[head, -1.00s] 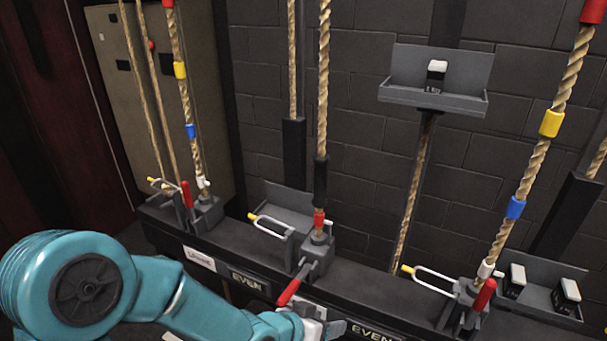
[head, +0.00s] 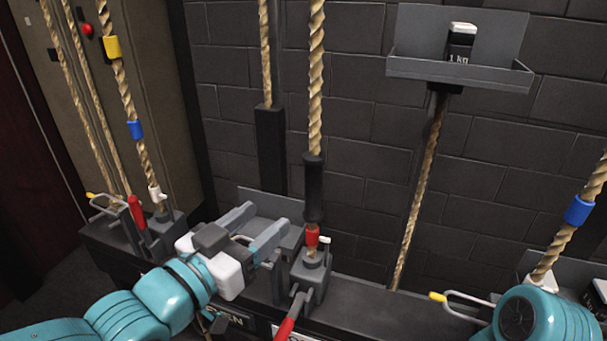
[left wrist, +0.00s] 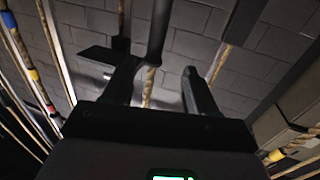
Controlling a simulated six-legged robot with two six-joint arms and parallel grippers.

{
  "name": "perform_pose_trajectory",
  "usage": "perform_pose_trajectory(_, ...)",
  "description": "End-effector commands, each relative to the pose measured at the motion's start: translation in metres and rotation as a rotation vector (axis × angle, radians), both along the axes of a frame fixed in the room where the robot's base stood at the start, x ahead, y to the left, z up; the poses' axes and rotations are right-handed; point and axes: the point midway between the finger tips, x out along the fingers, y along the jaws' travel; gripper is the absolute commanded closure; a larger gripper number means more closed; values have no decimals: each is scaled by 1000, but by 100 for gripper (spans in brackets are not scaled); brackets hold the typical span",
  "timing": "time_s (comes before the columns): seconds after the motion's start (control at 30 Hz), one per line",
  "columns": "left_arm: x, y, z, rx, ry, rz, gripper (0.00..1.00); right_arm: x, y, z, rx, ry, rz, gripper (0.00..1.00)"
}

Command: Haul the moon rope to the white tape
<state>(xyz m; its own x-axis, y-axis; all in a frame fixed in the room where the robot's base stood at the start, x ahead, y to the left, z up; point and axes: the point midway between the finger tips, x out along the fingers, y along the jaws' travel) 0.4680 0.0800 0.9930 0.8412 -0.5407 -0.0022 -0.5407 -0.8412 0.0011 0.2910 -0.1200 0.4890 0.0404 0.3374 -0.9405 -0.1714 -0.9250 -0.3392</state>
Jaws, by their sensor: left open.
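The middle rope (head: 316,75) hangs through a black sleeve (head: 313,187) with red tape (head: 312,237) below it, entering a grey lever block (head: 309,275). A small white piece sits beside the red tape. The left rope (head: 124,90) has yellow, blue and white marks (head: 155,193). No moon sign is readable, so I cannot tell which rope is the moon one. My left gripper (head: 268,224) is open and empty, left of the middle rope's sleeve. In the left wrist view a rope (left wrist: 148,87) shows between the open fingers (left wrist: 160,78), apparently beyond them.
A red lever (head: 287,328) slants down from the middle block; another (head: 137,212) stands upright at left. A grey tray (head: 460,72) holds a 1 kg weight (head: 461,42). A yellow-tipped wire loop (head: 455,302) stands out at right. A brick wall lies behind.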

Motion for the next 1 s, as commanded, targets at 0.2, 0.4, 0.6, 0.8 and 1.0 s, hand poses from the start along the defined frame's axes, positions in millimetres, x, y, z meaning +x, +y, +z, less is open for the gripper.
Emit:
perform_pose_trajectory(0.2,18,-22,0,0,0,-11,43,0,0,0,0,0,0,57)
perform_pose_trajectory(0.4,57,-49,0,1,0,-12,43,0,0,2,0,0,0,57)
perform_pose_trajectory(0.6,96,-71,1,0,0,-9,43,0,0,5,0,0,0,57)
perform_pose_trajectory(0.8,123,-86,0,1,0,-7,43,0,0,7,0,0,0,57)
perform_pose_trajectory(1.0,132,-89,0,-1,-1,-5,43,0,0,8,0,0,0,57)
